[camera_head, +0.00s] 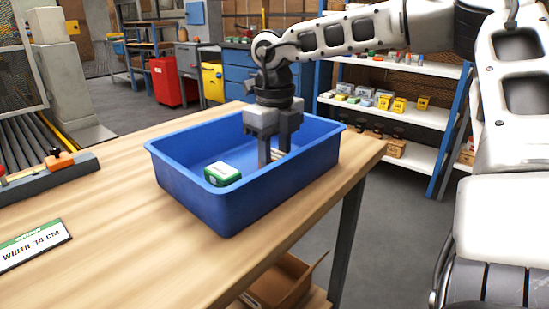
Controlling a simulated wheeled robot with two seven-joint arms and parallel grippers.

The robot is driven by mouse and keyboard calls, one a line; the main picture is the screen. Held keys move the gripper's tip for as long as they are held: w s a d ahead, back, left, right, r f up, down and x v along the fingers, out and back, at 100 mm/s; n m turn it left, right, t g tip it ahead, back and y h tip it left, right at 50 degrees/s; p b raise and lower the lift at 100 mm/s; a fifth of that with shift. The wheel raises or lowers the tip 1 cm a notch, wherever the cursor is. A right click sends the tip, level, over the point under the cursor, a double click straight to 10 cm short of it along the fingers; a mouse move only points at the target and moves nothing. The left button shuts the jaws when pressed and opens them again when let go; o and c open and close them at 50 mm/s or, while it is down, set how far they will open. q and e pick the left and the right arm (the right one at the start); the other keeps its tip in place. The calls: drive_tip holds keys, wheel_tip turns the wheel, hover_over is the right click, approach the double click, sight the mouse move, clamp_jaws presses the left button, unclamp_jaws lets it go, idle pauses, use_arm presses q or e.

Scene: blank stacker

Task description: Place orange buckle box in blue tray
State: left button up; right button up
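The blue tray (240,203) stands on the wooden table near its right edge. A small green and white box (222,174) lies on the tray floor at the left. My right gripper (275,152) points down inside the right part of the tray, with its fingers a little apart. A small pale thing (278,155) shows low between the fingertips. I cannot tell whether the fingers grip it, and no orange on it is clear. I see no box that is clearly the orange buckle box. My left gripper is not in view.
The wooden table (130,255) is clear in front of the tray. A width sign (34,246) lies at the left, near a grey fixture with an orange part (58,161). A shelf (390,109) with several small boxes stands behind. An open carton (283,284) is below the table.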

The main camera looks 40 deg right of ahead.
drive_tip(key=shift+r, duration=0.15)
drive_tip(key=o, duration=1.1)
drive_tip(key=shift+f, duration=0.2)
drive_tip(key=shift+c, duration=0.2)
